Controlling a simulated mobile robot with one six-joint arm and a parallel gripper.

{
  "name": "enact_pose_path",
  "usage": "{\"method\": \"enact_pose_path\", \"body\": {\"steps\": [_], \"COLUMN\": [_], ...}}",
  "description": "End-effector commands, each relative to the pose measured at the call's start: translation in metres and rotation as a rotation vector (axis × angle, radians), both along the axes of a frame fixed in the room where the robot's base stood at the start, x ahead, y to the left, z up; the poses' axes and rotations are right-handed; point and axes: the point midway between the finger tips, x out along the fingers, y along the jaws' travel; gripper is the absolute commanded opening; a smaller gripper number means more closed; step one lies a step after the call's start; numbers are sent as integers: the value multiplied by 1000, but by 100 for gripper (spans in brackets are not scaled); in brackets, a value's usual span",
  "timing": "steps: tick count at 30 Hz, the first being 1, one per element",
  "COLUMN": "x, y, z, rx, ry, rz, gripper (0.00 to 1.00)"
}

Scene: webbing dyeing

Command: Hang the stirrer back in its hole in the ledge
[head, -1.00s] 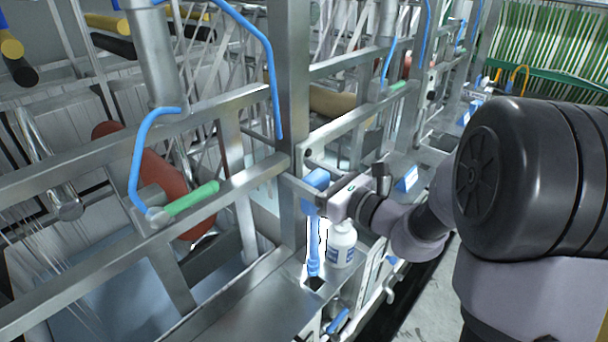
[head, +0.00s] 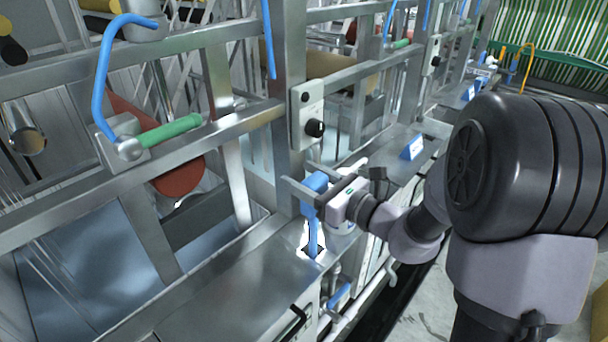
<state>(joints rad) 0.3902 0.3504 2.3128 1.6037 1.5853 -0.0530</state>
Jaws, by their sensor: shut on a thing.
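The stirrer is a blue tool (head: 313,232) with a wider blue top and a thin shaft pointing down. My gripper (head: 314,188) is shut on its top and holds it upright over the metal ledge (head: 222,289). The hole (head: 313,249) is a dark square opening in the ledge. The shaft's lower end reaches the hole's place and appears to be inside it. How deep it sits is hard to tell.
A metal post with a control box (head: 307,115) rises close behind. A blue-and-white sign (head: 412,147) stands farther along the ledge. The ledge left of the hole is clear.

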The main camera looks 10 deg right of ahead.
Motion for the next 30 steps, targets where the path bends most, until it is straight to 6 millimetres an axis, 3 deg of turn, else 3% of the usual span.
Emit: {"method": "enact_pose_path", "body": {"steps": [1, 21, 30], "x": [0, 0, 0], "y": [0, 0, 0], "z": [-13, -106, -129], "rx": [0, 1, 0], "ry": [0, -1, -1], "rz": [0, 0, 0], "gripper": [0, 0, 0]}}
